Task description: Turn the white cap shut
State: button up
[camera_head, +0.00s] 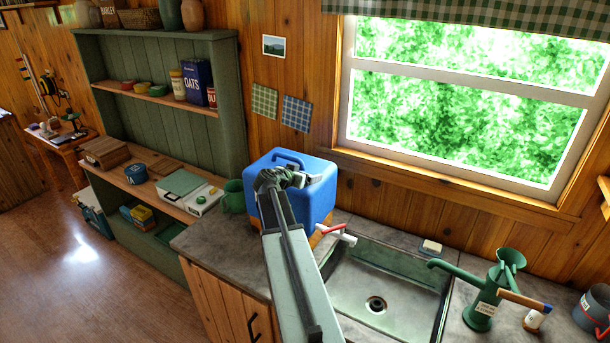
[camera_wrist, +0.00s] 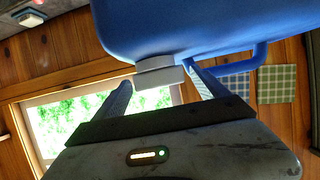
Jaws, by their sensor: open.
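A blue water jug (camera_head: 322,203) with a top handle stands on the counter left of the sink; its body also fills the top of the wrist view (camera_wrist: 190,25). The white cap (camera_wrist: 157,77) sits on the jug in the wrist view, which looks upside down. The cap lies between the two fingers of my gripper (camera_wrist: 160,80), with a visible gap at the left finger; contact at the right finger is unclear. In the head view my gripper (camera_head: 306,179) is open at the top of the jug, and my arm hides the cap.
A white tap with a red lever (camera_head: 336,232) sticks out low on the jug towards the sink (camera_head: 385,290). A green hand pump (camera_head: 485,300) stands right of the sink. A green mug (camera_head: 233,197) stands left of the jug. A window (camera_head: 470,110) is behind.

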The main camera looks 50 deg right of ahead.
jog(key=shift+a, duration=0.1)
jog(key=p+v, duration=0.3)
jog(key=v, duration=0.4)
jog(key=shift+a, duration=0.3)
jog(key=shift+s, duration=0.1)
